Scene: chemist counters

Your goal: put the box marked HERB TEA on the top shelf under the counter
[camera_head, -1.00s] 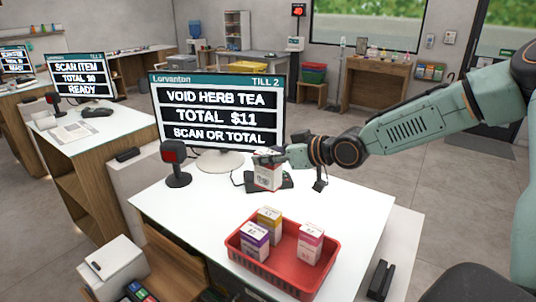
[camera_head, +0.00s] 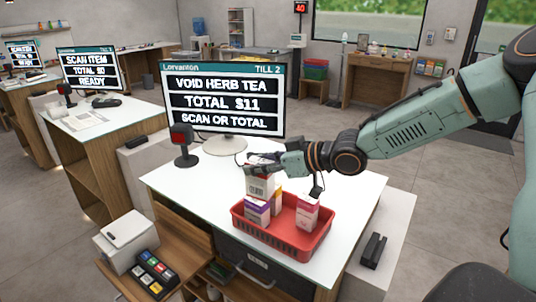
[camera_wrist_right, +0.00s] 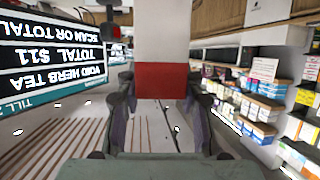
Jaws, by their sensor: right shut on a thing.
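My right gripper (camera_head: 264,163) is shut on a white box (camera_head: 259,187) with a barcode on the face toward me. The wrist view shows the held box (camera_wrist_right: 161,40) white with a red band, between the fingers of the right gripper (camera_wrist_right: 160,105). Its name cannot be read. In the head view it overlaps the back left of the red tray, in front of the yellow box; I cannot tell its exact height. The white counter (camera_head: 180,185) has wooden shelving (camera_head: 190,262) below its near left side, partly hidden. My left gripper is not in view.
The red tray (camera_head: 283,253) holds a purple-and-white box (camera_head: 256,212), a yellow box (camera_head: 277,199) and a pink-and-white box (camera_head: 307,213). A till screen (camera_head: 222,104) reads VOID HERB TEA. A scanner (camera_head: 183,145), a white printer (camera_head: 125,240) and a keypad (camera_head: 153,273) stand nearby.

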